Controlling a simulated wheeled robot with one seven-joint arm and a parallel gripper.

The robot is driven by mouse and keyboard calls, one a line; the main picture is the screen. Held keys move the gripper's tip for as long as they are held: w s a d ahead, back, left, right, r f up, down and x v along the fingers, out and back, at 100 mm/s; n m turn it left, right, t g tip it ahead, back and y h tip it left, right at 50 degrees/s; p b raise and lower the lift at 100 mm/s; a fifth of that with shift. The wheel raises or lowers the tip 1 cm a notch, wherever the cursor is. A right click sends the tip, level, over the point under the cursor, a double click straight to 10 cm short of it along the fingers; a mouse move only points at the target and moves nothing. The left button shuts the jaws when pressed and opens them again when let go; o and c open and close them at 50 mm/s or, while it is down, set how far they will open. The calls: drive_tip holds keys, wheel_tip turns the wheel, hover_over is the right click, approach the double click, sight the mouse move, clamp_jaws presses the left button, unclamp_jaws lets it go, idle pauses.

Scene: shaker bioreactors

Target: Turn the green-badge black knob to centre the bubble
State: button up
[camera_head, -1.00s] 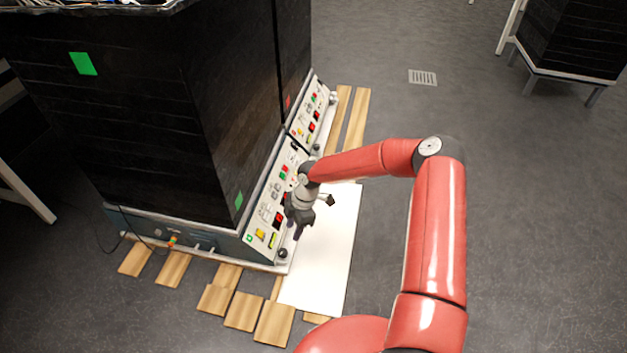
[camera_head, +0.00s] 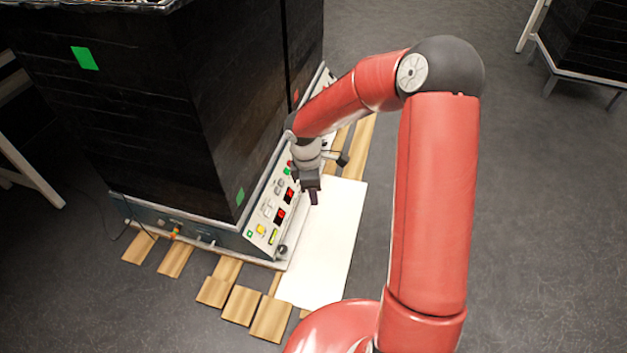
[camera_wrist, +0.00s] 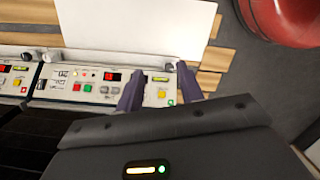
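The black knob (camera_head: 282,250) stands at the near corner of the shaker's base, below the green badge (camera_head: 249,233) on the control panel. A yellow-green level vial (camera_head: 273,237) sits close by on the panel; its bubble is too small to read. My gripper (camera_head: 313,196) hangs beside the panel, above the white board, up and right of the knob and apart from it. In the wrist view its two purple fingers (camera_wrist: 158,74) are spread, with nothing seen held between them. The vial (camera_wrist: 160,79) and green badge (camera_wrist: 170,102) show between them.
The tall black shaker (camera_head: 150,110) stands left of my arm. A white board (camera_head: 325,240) lies in front of the panel, with wooden planks (camera_head: 240,305) around the base. A second panel (camera_wrist: 16,82) adjoins. Grey floor (camera_head: 540,220) is open to the right.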

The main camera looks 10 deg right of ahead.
drive_tip(key=shift+s+d+r+m, duration=0.1)
drive_tip(key=shift+d+r+m, duration=0.05)
drive_tip(key=shift+r, duration=0.4)
drive_tip(key=shift+s+d+r+m, duration=0.1)
drive_tip(key=shift+r+m, duration=0.05)
drive_tip(key=shift+r, duration=0.35)
drive_tip(key=s+d+r+m+t+h+p, duration=0.1)
drive_tip(key=s+d+r+m, duration=0.2)
drive_tip(key=r, duration=0.5)
drive_tip(key=s+d+r+m+t+p, duration=0.1)
drive_tip(key=s+r+m, duration=0.4)
drive_tip(key=r, duration=0.4)
drive_tip(key=s+r+m+t+y, duration=0.1)
drive_tip(key=s+r+m+t, duration=0.1)
drive_tip(key=s+r+m, duration=0.2)
drive_tip(key=s+r+m+t+y+p, duration=0.1)
drive_tip(key=s+r, duration=0.4)
drive_tip(key=s, duration=0.6)
drive_tip(key=m+t, duration=0.1)
drive_tip(key=m, duration=0.1)
drive_tip(key=shift+d+r+m, duration=0.15)
drive_tip(key=shift+r+m, duration=0.2)
drive_tip(key=shift+m, duration=0.05)
